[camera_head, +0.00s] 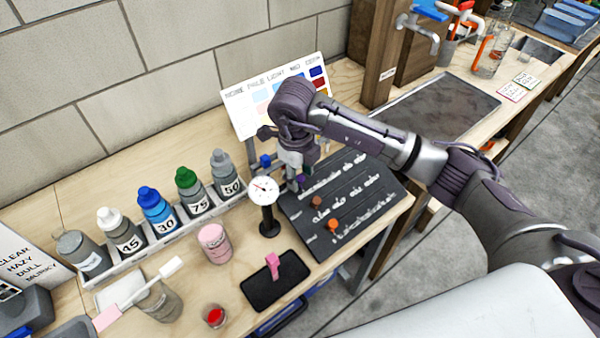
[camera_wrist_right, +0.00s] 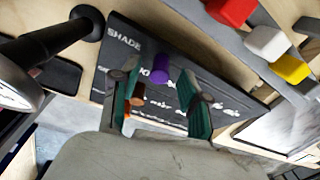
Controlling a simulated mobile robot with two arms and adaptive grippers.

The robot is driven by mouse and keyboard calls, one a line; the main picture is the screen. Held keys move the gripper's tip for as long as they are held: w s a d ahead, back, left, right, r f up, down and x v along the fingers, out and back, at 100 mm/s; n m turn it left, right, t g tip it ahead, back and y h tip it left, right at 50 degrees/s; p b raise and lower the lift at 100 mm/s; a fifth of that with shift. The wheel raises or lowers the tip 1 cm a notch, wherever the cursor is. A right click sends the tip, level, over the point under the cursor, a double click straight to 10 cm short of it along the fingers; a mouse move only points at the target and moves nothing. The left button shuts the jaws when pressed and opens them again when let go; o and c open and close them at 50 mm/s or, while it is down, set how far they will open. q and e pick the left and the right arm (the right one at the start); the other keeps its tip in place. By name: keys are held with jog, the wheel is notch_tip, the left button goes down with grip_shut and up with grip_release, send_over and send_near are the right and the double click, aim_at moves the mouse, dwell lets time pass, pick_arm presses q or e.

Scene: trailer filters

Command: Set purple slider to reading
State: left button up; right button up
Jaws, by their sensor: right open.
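The purple slider knob (camera_head: 301,181) is on the top row of a dark slider board (camera_head: 345,232) marked with white lettering. In the right wrist view, the purple knob (camera_wrist_right: 160,76) shows between the two teal-padded fingers of my right gripper (camera_wrist_right: 163,98), with gaps on both sides. My right gripper (camera_head: 292,170) is open, just above the board's left end. A round white gauge (camera_head: 262,189) on a black stand is beside the board; its reading is too small to make out. A brown knob (camera_head: 317,201) and an orange knob (camera_head: 333,224) are on the lower rows. My left gripper is out of view.
A colour chart (camera_head: 247,115) stands behind my right gripper. A row of capped bottles (camera_head: 157,208) stands to the left. A pink jar (camera_head: 214,243) and a black pad with a pink piece (camera_head: 262,296) are in front of them. A sink (camera_head: 440,108) is to the right.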

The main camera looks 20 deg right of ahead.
aim_at(316, 176)
jog(key=shift+f, duration=0.35)
grip_shut()
jog(key=d+b, duration=0.1)
jog(key=d, duration=0.1)
jog(key=w+d, duration=0.1)
jog(key=shift+w+d+f+b, duration=0.1)
jog(key=shift+w+d+b, duration=0.1)
jog(key=shift+d+b, duration=0.15)
jog(key=shift+w+d, duration=0.1)
jog(key=shift+d, duration=0.25)
grip_release()
